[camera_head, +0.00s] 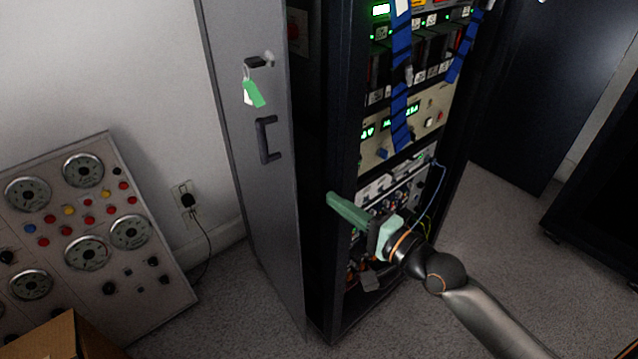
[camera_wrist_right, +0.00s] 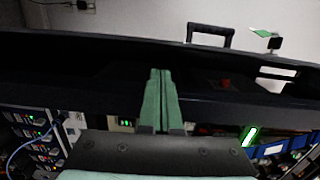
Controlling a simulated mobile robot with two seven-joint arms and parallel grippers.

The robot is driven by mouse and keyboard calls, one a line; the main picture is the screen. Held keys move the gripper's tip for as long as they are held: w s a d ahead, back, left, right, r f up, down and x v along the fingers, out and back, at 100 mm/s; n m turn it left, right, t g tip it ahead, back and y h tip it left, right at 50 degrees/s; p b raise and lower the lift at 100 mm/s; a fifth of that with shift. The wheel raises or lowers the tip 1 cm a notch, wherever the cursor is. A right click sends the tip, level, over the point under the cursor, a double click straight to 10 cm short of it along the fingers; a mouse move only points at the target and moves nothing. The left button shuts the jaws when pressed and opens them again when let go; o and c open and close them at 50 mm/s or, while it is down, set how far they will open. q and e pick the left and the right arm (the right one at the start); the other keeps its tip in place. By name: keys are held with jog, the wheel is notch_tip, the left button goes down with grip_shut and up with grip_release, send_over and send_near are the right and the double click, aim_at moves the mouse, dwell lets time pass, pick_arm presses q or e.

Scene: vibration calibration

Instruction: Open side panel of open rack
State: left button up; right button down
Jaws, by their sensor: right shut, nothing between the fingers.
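The grey side panel (camera_head: 240,110) stands at the left side of the black open rack (camera_head: 330,150), angled away from it with a dark gap between them. The panel has a black handle (camera_head: 266,140) and a lock with a key and green tag (camera_head: 253,92). My right gripper (camera_head: 332,200) is shut and empty in front of the rack's left front post, pointing toward the gap. In the right wrist view the shut green fingers (camera_wrist_right: 160,80) point toward the dark gap, with the panel handle (camera_wrist_right: 210,35) beyond. My left gripper is not in view.
A sloped gauge console (camera_head: 90,220) stands on the left, with a cardboard box (camera_head: 65,340) in front of it. A wall outlet (camera_head: 187,197) has a plugged cable. Blue straps (camera_head: 402,60) hang over the rack's front.

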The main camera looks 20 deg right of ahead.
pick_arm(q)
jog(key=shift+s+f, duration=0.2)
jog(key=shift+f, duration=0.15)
pick_arm(e)
jog(key=x, duration=1)
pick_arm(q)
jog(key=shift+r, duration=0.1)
pick_arm(e)
jog(key=shift+r, duration=0.15)
